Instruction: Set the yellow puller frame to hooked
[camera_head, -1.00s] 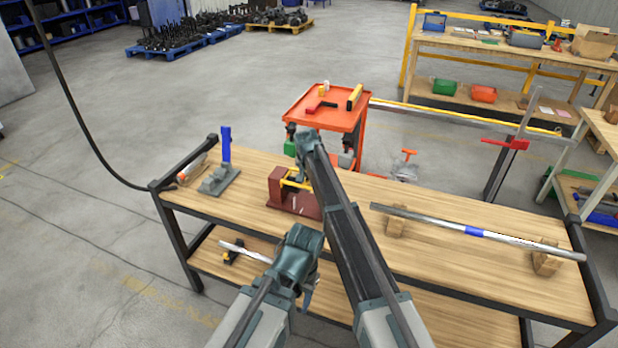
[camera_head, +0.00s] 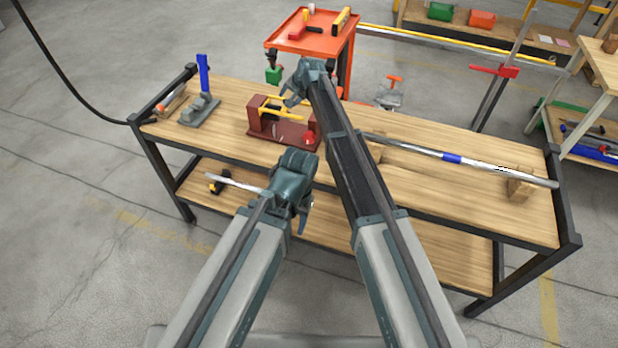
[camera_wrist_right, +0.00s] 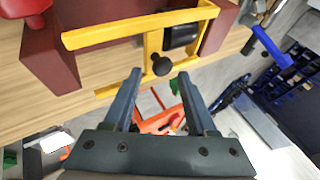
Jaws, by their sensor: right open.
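The yellow puller frame (camera_head: 281,107) sits on a dark red fixture (camera_head: 278,134) on the bench. In the right wrist view the frame (camera_wrist_right: 148,35) spans the dark red blocks (camera_wrist_right: 52,52), with a black knob (camera_wrist_right: 161,66) on its near bar. My right gripper (camera_head: 289,100) is beside the frame's far side in the head view, partly in front of it. In the wrist view the right gripper (camera_wrist_right: 161,75) is open and empty, its fingers spread either side of the knob, which lies just ahead. My left gripper (camera_head: 298,198) hangs before the bench's front edge; its jaws are not clear.
A grey fixture with a blue upright (camera_head: 203,77) stands on the bench's left. A metal bar with a blue band (camera_head: 452,158) rests on wooden blocks to the right. An orange cart (camera_head: 312,35) stands behind the bench.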

